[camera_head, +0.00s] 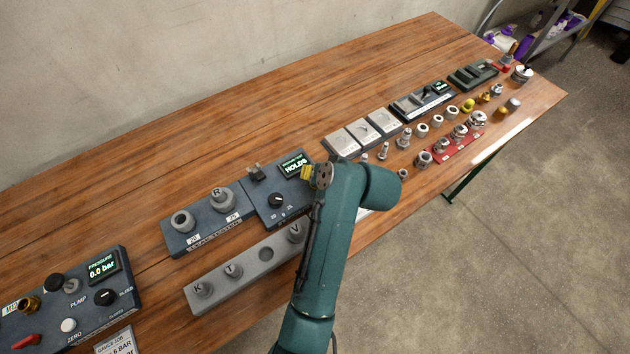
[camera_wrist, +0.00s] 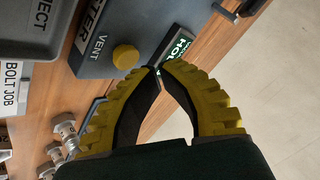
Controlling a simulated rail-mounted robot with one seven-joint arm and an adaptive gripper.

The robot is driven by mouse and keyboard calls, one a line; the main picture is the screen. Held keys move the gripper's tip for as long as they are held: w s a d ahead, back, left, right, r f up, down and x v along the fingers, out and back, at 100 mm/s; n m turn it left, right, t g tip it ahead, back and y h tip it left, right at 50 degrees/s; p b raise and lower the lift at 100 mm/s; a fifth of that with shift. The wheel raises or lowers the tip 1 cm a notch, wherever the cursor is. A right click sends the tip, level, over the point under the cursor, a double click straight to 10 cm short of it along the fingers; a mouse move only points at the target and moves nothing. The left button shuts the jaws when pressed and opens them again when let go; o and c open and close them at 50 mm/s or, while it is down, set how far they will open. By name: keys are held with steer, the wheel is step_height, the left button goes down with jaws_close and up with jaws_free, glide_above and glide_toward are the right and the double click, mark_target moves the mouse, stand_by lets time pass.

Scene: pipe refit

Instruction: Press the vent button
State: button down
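The yellow round vent button (camera_wrist: 125,57) sits beside the "VENT" label on the blue-grey leak tester in the wrist view. My gripper (camera_wrist: 156,69) has yellow ribbed fingers whose tips meet, with nothing seen between them. The tips appear just right of and below the button in that view; I cannot tell their height above it. In the head view my gripper (camera_head: 307,172) is over the right end of the leak tester (camera_head: 262,211), beside its display (camera_head: 295,165) reading "HOLDS". The vent button cannot be made out there, near my arm.
A grey holder (camera_head: 225,283) with lettered posts lies in front of the tester. Grey trays (camera_head: 362,133) and several metal fittings (camera_head: 424,159) stand to the right. A pressure panel (camera_head: 83,300) is at the left. The table's back strip is clear.

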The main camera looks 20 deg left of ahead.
steer(key=shift+f, duration=0.1)
stand_by(0.4)
steer(key=shift+f, duration=0.35)
steer(key=shift+f, duration=0.5)
stand_by(0.5)
steer(key=shift+r+p, duration=0.1)
steer(key=shift+p, duration=0.2)
steer(key=shift+r+p, duration=0.8)
steer(key=shift+p, duration=0.2)
step_height(320, 180, up, 5)
steer(key=p, duration=0.5)
steer(key=shift+r, duration=0.15)
